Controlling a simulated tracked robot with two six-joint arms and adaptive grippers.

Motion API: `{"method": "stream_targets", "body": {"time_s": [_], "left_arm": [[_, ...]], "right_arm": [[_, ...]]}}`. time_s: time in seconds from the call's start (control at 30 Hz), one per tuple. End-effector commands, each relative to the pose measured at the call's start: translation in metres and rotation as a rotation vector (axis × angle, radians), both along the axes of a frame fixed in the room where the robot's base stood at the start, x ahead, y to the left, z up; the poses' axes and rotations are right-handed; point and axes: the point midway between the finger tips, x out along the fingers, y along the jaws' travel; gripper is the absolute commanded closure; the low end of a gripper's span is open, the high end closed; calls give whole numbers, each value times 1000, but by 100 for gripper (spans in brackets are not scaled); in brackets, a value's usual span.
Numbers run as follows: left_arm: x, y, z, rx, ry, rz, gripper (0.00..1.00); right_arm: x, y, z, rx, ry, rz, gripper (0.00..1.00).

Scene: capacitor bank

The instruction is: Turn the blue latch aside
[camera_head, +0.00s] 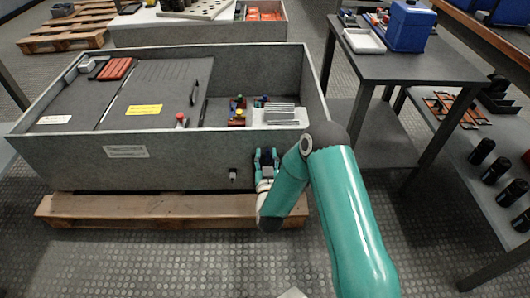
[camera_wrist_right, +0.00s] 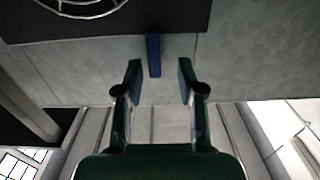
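The blue latch (camera_wrist_right: 153,55) is a narrow upright bar in the right wrist view, against the grey front wall just below a dark edge. My right gripper (camera_wrist_right: 160,72) is open, with its dark green fingers apart on either side of the latch's lower end. I see no clear contact between fingers and latch. In the head view my right gripper (camera_head: 265,158) is at the outer front wall of the large grey box (camera_head: 80,155), and I cannot make out the latch there. My left gripper is in neither view.
The box stands on a wooden pallet (camera_head: 150,208). A grey table (camera_head: 410,65) with a blue container (camera_head: 408,27) is at the right. Patterned floor (camera_head: 150,260) in front is clear.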

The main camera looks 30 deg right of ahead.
Motion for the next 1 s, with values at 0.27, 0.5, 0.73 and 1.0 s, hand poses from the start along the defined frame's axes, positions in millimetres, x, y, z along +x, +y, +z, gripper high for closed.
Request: {"method": "stream_targets", "body": {"time_s": [0.27, 0.5, 0.73, 1.0], "left_arm": [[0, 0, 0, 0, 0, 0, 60], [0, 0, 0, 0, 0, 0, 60], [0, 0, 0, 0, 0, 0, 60], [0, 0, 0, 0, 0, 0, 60]], "right_arm": [[-4, -8, 0, 0, 1, -13, 61], [-5, -9, 0, 0, 1, -16, 95], [-5, -12, 0, 0, 1, -18, 100], [-5, -10, 0, -37, 22, -19, 100]]}}
